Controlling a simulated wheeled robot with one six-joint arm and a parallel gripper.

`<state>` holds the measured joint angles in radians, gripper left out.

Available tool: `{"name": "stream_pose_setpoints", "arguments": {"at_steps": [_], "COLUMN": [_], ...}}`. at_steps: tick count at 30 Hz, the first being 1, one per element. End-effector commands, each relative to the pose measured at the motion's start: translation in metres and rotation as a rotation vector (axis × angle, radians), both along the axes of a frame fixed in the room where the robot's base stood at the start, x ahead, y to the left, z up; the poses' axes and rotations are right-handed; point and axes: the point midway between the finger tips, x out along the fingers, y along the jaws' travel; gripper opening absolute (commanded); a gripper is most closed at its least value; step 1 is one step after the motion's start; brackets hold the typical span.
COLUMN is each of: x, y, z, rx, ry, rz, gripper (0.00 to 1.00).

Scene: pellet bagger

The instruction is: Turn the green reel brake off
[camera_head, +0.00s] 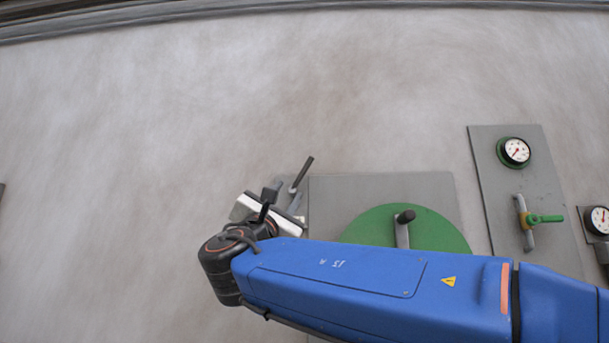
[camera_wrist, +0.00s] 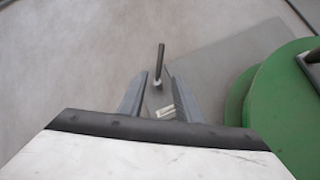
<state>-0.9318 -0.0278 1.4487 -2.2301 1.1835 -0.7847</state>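The green reel (camera_head: 365,227) is mounted on a grey plate (camera_head: 345,187), with a dark-knobbed crank on its face. Left of it, at the plate's edge, a small lever with a dark rod handle (camera_head: 303,172) slants up to the right. I take this lever to be the reel brake. In the wrist view the handle (camera_wrist: 160,60) points up from a pale pivot. My gripper (camera_wrist: 159,76) is open, its two grey fingers on either side of the lever's pivot in that view. I cannot tell how deep the lever sits between them. My arm hides the reel's lower part.
A further gauge (camera_head: 599,220) is at the right edge. The pale wall at left and above is clear. The reel (camera_wrist: 270,100) stands close right of my gripper.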

Motion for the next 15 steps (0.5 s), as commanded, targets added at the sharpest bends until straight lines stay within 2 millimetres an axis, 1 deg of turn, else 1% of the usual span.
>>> {"name": "stream_pose_setpoints", "arguments": {"at_steps": [15], "x": [0.069], "y": [-0.020], "z": [0.054], "rx": [0.003], "ry": [0.000], "rz": [-0.003], "gripper": [0.31]}}
